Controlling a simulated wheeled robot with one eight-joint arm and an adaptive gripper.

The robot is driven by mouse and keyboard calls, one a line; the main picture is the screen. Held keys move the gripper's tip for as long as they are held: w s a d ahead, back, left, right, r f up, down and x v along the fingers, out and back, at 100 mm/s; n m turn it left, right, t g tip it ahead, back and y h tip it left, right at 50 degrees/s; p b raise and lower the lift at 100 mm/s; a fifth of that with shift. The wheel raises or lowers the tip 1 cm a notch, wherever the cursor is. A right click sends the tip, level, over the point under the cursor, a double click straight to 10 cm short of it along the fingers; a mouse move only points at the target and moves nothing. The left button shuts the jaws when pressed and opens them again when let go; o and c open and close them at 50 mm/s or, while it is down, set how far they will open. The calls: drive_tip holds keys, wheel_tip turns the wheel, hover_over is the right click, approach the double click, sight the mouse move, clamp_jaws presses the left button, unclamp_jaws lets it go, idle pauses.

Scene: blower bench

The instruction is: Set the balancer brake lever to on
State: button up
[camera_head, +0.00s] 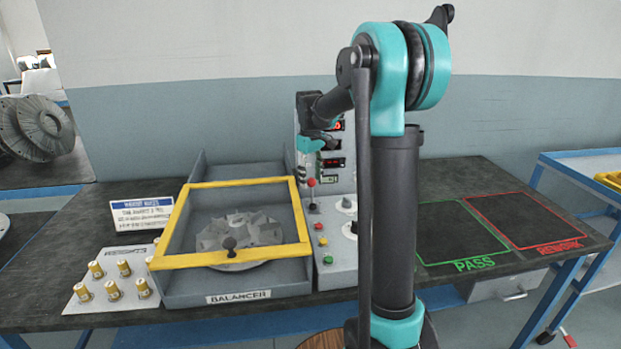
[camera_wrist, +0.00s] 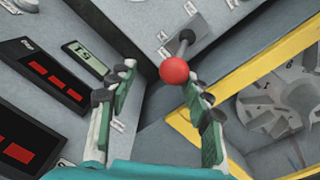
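The brake lever, with a red ball knob (camera_head: 311,182), stands on the grey balancer control panel (camera_head: 338,270). In the wrist view the red knob (camera_wrist: 174,70) sits on a short dark shaft that rises from a small light plate (camera_wrist: 197,32). My gripper (camera_wrist: 160,82) is open and empty, with the knob at the mouth of its fingers, nearer the right finger. In the head view my gripper (camera_head: 316,158) is just above the knob. I cannot tell whether a finger touches the knob. The lever's on and off labels are too small to read.
The balancer box (camera_head: 238,297) with its yellow-framed cover (camera_head: 230,183) and a bladed rotor (camera_head: 240,230) is left of the lever. Red, yellow and green buttons (camera_head: 323,242) are in front. Display modules (camera_wrist: 45,80) stand close to my left finger. Right bench zones are clear.

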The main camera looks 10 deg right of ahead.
drive_tip(key=shift+s+a, duration=0.1)
drive_tip(key=shift+s, duration=0.05)
drive_tip(key=shift+r, duration=0.15)
drive_tip(key=shift+r, duration=0.35)
wheel_tip(320, 180, up, 11)
drive_tip(key=shift+a, duration=0.1)
idle(0.3)
